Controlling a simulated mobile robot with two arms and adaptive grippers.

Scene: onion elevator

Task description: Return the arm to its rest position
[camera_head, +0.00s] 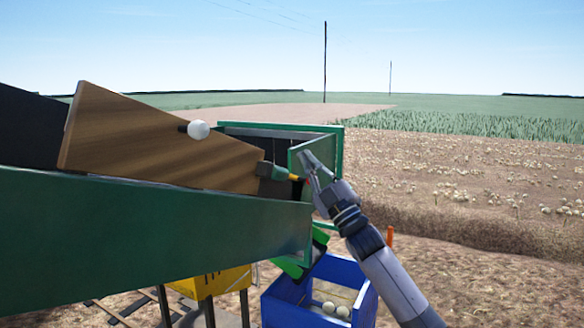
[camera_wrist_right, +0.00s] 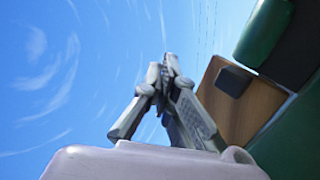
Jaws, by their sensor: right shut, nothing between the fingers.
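My right arm (camera_head: 385,275) comes in from the lower right in the head view. My right gripper (camera_head: 308,163) is at its upper end, in front of the open green door panel of the elevator's end box (camera_head: 335,150). Its fingers are shut with nothing between them. In the right wrist view the gripper (camera_wrist_right: 168,62) points up against the sky with its fingertips together. The elevator's green side and wooden board (camera_wrist_right: 255,105) stand to its right there. My left gripper is not in view.
A green elevator chute (camera_head: 150,240) with a wooden board (camera_head: 160,140) fills the left. A white ball-shaped knob (camera_head: 198,130) sticks out by the board. A yellow-tipped handle (camera_head: 285,175) is close to the gripper. A blue crate (camera_head: 285,305) with pale onions (camera_head: 335,309) stands below. The right side is open field.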

